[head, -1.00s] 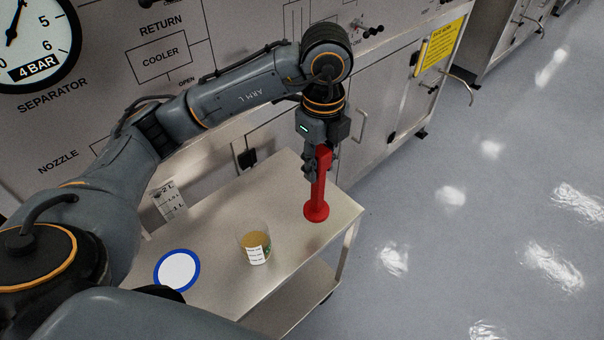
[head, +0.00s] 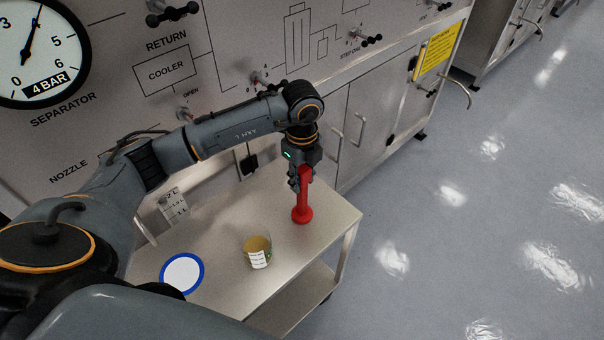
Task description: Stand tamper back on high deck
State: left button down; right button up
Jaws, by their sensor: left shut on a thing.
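The red tamper (head: 303,203) is upright at the far side of the steel cart top (head: 325,227), with its round base down. My left gripper (head: 302,182) is shut on the upper part of the tamper's shaft, from above. The base is at or very close to the deck surface; I cannot tell whether it touches. My right gripper is not in view.
A labelled cup with tan contents (head: 257,251) stands nearer on the cart. A white disc with a blue rim (head: 182,273) lies to its left. The cabinet panel (head: 355,120) rises behind; open floor lies right.

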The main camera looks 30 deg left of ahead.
pick_arm(q)
jog(key=c, duration=1.4)
grip_release()
jog(key=shift+f, duration=0.2)
jog(key=shift+c, duration=0.2)
jog(key=o, duration=0.4)
jog(key=shift+o, duration=0.2)
jog(key=shift+r, duration=0.1)
jog(key=shift+r, duration=0.25)
notch_tip(320, 180, up, 11)
jog(key=b, duration=0.3)
jog(key=shift+f, duration=0.2)
jog(key=shift+r, duration=0.6)
